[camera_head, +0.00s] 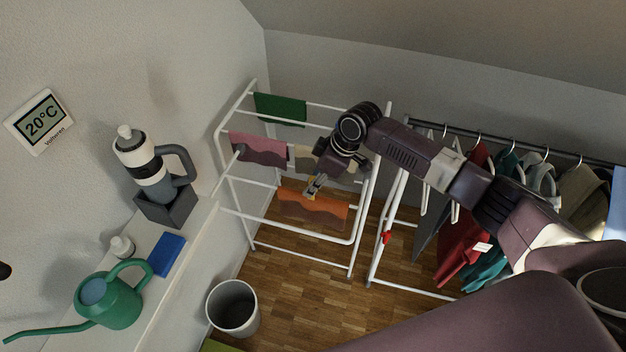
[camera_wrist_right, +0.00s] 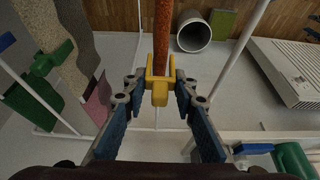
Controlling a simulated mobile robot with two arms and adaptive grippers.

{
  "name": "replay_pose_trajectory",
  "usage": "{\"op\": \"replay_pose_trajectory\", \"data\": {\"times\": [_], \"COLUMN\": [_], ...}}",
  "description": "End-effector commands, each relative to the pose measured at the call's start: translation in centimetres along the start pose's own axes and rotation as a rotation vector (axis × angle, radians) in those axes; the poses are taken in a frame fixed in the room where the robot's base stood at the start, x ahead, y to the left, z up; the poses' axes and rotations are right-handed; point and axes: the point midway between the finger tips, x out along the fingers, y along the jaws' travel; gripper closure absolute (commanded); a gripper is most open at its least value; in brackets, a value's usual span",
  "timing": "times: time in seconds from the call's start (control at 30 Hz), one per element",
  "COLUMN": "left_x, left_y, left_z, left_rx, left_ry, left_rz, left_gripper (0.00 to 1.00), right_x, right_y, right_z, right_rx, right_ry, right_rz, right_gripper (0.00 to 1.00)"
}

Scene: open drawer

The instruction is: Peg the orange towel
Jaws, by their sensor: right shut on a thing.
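The orange towel (camera_head: 314,207) hangs over a lower front rail of the white drying rack. In the right wrist view the towel (camera_wrist_right: 162,35) is seen edge-on as a narrow orange strip. My right gripper (camera_head: 312,187) is at the towel's top edge, its blue-padded fingers shut on a yellow peg (camera_wrist_right: 159,88). The peg's two prongs show on either side of the towel's near end in the wrist view. Whether the peg grips the towel and rail cannot be told. My left gripper is not in view.
The white drying rack (camera_head: 252,213) also carries a green towel (camera_head: 280,109), a pink towel (camera_head: 258,150) and a beige one (camera_head: 306,160). A clothes rail with hung garments (camera_head: 470,215) stands right. A grey bin (camera_head: 233,307) stands on the floor. A ledge at left holds a watering can (camera_head: 112,300).

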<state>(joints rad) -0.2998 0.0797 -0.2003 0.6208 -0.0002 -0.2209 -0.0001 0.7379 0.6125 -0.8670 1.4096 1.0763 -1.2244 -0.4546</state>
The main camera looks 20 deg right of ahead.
Motion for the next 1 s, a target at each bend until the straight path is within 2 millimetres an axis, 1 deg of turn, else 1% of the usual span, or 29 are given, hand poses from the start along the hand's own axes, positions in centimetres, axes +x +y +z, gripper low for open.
{"op": "replay_pose_trajectory", "data": {"times": [0.03,0.5,0.67,0.93,0.97,1.0], "left_x": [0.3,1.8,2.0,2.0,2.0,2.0], "left_y": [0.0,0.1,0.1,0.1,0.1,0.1], "left_z": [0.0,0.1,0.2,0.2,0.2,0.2], "left_rx": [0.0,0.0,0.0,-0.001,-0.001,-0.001], "left_ry": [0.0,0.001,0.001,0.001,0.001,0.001], "left_rz": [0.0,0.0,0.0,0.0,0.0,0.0], "left_gripper": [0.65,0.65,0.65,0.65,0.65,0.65], "right_x": [0.5,3.4,3.9,3.9,3.9,3.9], "right_y": [0.0,0.0,0.0,0.0,0.0,0.0], "right_z": [0.2,1.4,1.6,1.6,1.6,1.6], "right_rx": [0.001,0.001,0.001,0.001,0.001,0.001], "right_ry": [0.0,0.0,0.001,0.001,0.001,0.001], "right_rz": [0.0,0.0,0.0,0.001,0.0,0.0], "right_gripper": [0.85,0.85,0.85,0.85,0.73,0.69]}}
